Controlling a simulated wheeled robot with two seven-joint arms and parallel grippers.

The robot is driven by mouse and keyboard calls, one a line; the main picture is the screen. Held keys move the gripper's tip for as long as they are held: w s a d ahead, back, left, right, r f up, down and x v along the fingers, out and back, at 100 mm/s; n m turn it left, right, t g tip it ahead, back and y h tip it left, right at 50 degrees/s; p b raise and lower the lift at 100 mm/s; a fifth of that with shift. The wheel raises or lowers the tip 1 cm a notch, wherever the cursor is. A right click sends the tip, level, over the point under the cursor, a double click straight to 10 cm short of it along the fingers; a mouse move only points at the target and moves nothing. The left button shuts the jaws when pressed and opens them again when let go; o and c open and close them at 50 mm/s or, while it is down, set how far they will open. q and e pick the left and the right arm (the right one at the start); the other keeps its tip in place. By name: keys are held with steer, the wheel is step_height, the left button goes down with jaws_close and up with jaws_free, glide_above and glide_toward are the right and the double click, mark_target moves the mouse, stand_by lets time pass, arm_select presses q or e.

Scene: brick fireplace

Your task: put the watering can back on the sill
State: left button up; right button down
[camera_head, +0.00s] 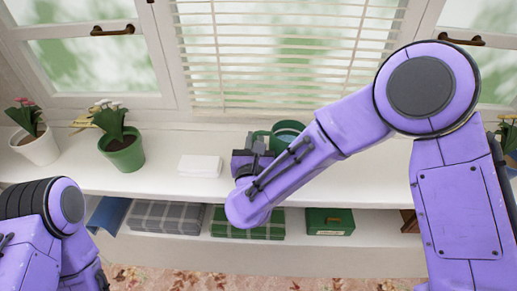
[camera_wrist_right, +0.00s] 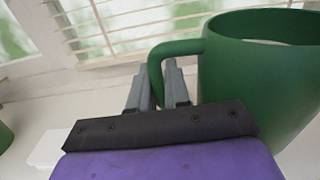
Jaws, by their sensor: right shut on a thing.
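The green watering can (camera_head: 290,128) is at the window, over the white sill (camera_head: 172,145), partly hidden behind my right arm. In the right wrist view the can (camera_wrist_right: 262,85) fills the right side, roughly upright. My right gripper (camera_head: 262,142) is at the left of the can. In the right wrist view its fingers (camera_wrist_right: 158,85) are shut on the can's handle (camera_wrist_right: 177,48), which passes down between them. I cannot tell whether the can's base touches the sill. My left arm shows at the lower left, but its gripper is not in view.
A white box (camera_head: 200,166) lies on the sill left of my right gripper. Potted flowers in a green pot (camera_head: 124,156) and a white pot (camera_head: 37,148) stand further left. A plant is at the far right. Folded cloths (camera_head: 167,217) and a green box (camera_head: 330,222) occupy the lower shelf.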

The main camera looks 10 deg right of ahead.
steer(key=shift+w+d+f, duration=0.2)
steer(key=shift+f, duration=0.15)
steer(key=f, duration=0.3)
steer(key=shift+w+d+f+p, duration=0.2)
steer(key=shift+d+f+p, duration=0.05)
steer(key=shift+p, duration=0.05)
steer(key=shift+f, duration=0.25)
steer(key=c, duration=1.1)
jaws_free()
steer(key=shift+s+r, duration=0.1)
steer(key=shift+r, duration=0.1)
steer(key=b+v, duration=0.2)
steer(key=v, duration=1)
